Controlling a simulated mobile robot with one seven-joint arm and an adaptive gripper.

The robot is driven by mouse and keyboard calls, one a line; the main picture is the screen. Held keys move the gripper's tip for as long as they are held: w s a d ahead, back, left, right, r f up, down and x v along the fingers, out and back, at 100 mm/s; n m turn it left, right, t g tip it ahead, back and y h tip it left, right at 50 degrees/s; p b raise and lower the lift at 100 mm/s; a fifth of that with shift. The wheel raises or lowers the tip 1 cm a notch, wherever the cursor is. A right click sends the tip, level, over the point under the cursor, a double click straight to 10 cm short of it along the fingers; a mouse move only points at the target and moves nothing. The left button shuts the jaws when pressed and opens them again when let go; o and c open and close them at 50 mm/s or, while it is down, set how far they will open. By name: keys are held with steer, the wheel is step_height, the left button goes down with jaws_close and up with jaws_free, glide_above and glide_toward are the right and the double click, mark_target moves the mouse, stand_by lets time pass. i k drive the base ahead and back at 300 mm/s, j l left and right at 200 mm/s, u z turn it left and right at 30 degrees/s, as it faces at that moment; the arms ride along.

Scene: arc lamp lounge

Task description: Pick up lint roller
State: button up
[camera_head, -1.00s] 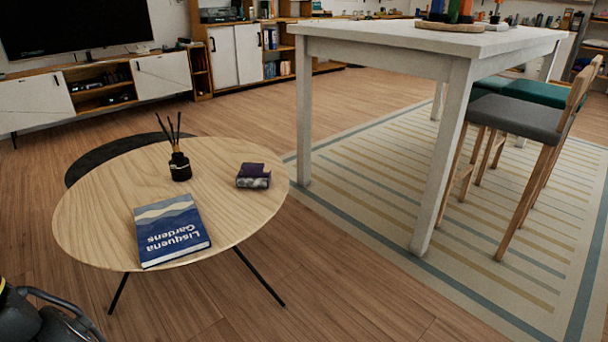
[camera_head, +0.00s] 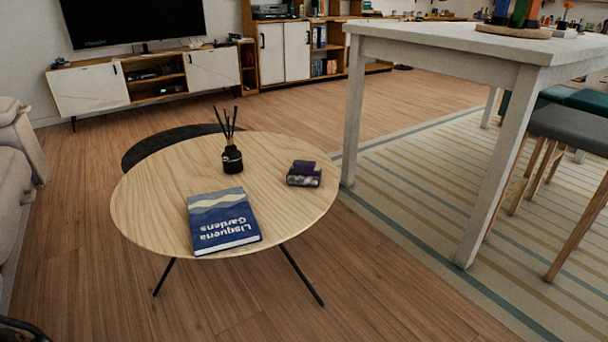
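I cannot make out a lint roller in this view. A round wooden coffee table (camera_head: 150,210) stands left of centre. My gripper's fingers are not in view. A dark curved part shows at the bottom left corner, and I cannot tell what it belongs to.
A tall white table (camera_head: 450,52) with stools (camera_head: 570,128) stands at the right on a striped rug (camera_head: 420,205). A sofa (camera_head: 15,165) edges the left. A TV cabinet (camera_head: 90,92) lines the back. Wooden floor (camera_head: 400,300) is clear in front.

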mark_target(304, 174)
steer(key=i+l+u, duration=0.15)
steer(key=i+l, duration=0.15)
steer(key=i+l+u, duration=0.15)
steer(key=i+l, duration=0.15)
steer(key=l, duration=0.15)
steer(key=i+l+u, duration=0.1)
steer(key=i+l, duration=0.15)
steer(key=i, duration=0.15)
steer(key=i+l+u, duration=0.15)
steer(key=i+l, duration=0.2)
steer(key=i, duration=0.05)
